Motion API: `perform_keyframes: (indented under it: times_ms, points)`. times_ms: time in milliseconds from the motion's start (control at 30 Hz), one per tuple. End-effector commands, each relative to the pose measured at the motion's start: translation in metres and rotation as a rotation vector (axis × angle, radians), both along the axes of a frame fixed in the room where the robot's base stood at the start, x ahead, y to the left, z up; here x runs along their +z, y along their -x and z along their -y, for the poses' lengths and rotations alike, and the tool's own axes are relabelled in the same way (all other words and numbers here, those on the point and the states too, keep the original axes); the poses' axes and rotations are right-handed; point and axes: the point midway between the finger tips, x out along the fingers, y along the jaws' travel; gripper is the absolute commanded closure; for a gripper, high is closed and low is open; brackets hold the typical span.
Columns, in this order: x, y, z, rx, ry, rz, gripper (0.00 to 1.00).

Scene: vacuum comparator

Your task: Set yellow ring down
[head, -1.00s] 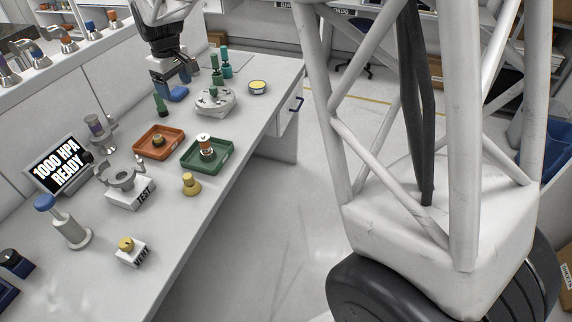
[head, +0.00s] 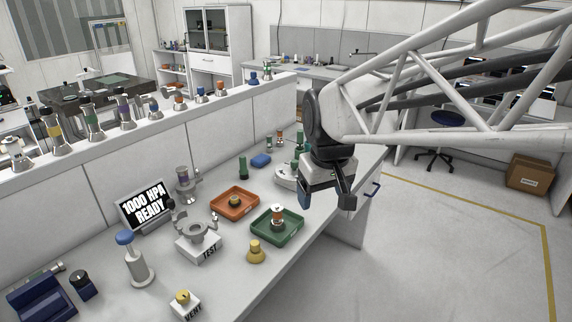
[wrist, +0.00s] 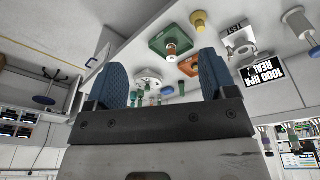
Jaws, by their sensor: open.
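My gripper (head: 326,199) is open above the right part of the bench, beyond the green tray; the wrist view shows its two blue-padded fingers (wrist: 162,76) apart with nothing between them. No separate yellow ring can be told for sure. A small piece with a yellowish top (head: 235,200) sits in the orange tray (head: 217,204). A piece with an orange-brown band (head: 278,213) stands in the green tray (head: 262,235). A yellow knobbed piece (head: 256,252) stands on the bench in front of the green tray.
The grey TEST fixture (head: 198,240), ready screen (head: 146,205), blue-topped post (head: 133,262) and VENT block (head: 184,304) stand to the left. A white round device (head: 286,176) is partly hidden behind my gripper. A blue block (head: 261,160) lies farther back. Bare bench lies around the yellow piece.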

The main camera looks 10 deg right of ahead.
Motion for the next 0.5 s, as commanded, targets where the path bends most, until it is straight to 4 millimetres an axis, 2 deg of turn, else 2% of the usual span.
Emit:
perform_keyframes:
  times_ms: [33, 300, 500]
  points:
    - [-0.001, 0.016, 0.004, -0.022, -0.003, 0.007, 0.22]
    - [-0.016, 0.091, 0.017, -0.137, -0.02, 0.034, 0.22]
    - [-0.029, 0.131, 0.023, -0.201, -0.03, 0.049, 0.22]
